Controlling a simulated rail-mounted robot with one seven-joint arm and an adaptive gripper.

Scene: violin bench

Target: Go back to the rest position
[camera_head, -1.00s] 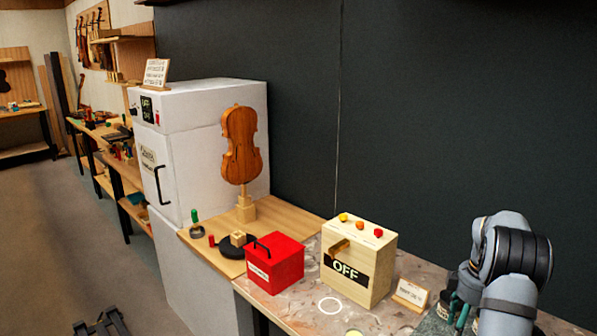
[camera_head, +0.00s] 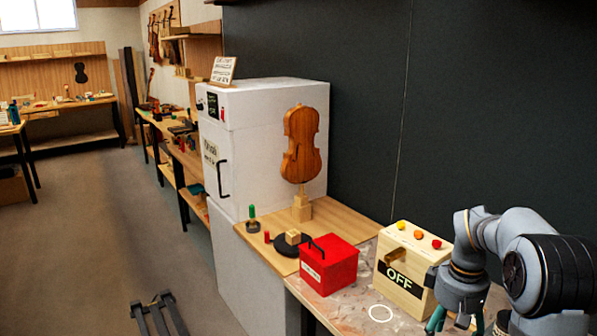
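My gripper (camera_head: 456,322) hangs from my grey arm at the bottom right in the head view. Its teal fingers stand apart, with a gap between them, so it looks open. The fingertips are cut off by the bottom edge. I see nothing held in the visible part of the gap. The gripper appears just right of the cream box marked OFF (camera_head: 408,268), in front of the small card beside it. I cannot tell whether it touches anything.
A red box (camera_head: 329,267) with a black handle stands left of the OFF box. A violin body (camera_head: 301,145) stands upright on a wooden stand (camera_head: 302,207). A white cabinet (camera_head: 265,150) is behind it. A dark wall runs behind the bench. Floor (camera_head: 95,240) at left is mostly clear.

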